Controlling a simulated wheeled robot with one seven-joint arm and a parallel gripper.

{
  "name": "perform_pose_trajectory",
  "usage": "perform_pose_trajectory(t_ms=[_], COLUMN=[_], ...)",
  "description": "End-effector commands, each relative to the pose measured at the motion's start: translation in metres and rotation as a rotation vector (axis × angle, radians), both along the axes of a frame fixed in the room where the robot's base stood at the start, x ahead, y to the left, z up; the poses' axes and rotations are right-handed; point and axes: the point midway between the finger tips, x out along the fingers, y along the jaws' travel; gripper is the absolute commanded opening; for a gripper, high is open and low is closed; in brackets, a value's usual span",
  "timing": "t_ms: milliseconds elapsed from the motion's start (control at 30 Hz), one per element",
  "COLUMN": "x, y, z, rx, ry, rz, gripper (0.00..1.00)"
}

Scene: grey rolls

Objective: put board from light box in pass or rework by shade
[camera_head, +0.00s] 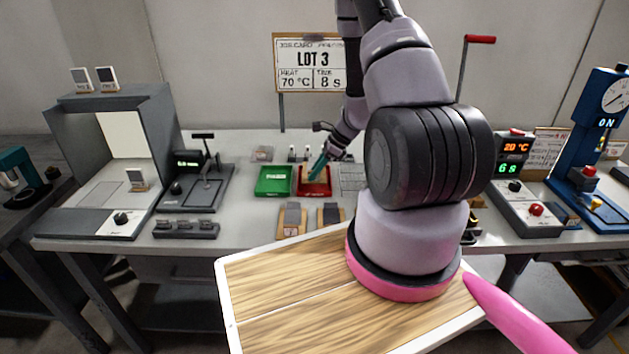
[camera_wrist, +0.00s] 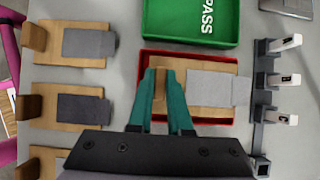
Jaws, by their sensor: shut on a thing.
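My gripper (camera_wrist: 160,112) points down over the red tray (camera_wrist: 190,56) with its teal fingers shut on a wooden board (camera_wrist: 208,108). The board carries a light grey patch and lies within the red tray's walls; I cannot tell whether it touches the floor. The red tray also shows in the head view (camera_head: 327,193), where my gripper (camera_head: 313,177) reaches into it. The green tray (camera_wrist: 190,40), marked PASS, stands beside the red one and is empty where seen. The light box (camera_head: 125,135) stands at the left with a lit panel and a small card in it.
Several wooden boards with grey patches (camera_wrist: 85,108) lie in a row beside the trays. A rack with small white tagged pieces (camera_wrist: 280,80) stands on the other side. A press-like device (camera_head: 200,180) and a blue machine (camera_head: 590,150) stand farther off.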

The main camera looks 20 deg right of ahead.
Motion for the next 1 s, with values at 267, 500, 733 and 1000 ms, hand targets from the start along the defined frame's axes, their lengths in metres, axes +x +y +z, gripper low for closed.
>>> perform_pose_trajectory(t_ms=[267, 500, 733, 1000], x=[0.000, 0.000, 0.000, -0.001], y=[0.000, 0.000, 0.000, -0.002], z=[-0.033, -0.033, -0.034, -0.028], rx=[0.000, 0.000, 0.000, 0.000], ry=[0.001, 0.000, 0.000, 0.000], rz=[0.001, 0.001, 0.001, 0.001], gripper=[0.00, 0.00, 0.29, 0.29])
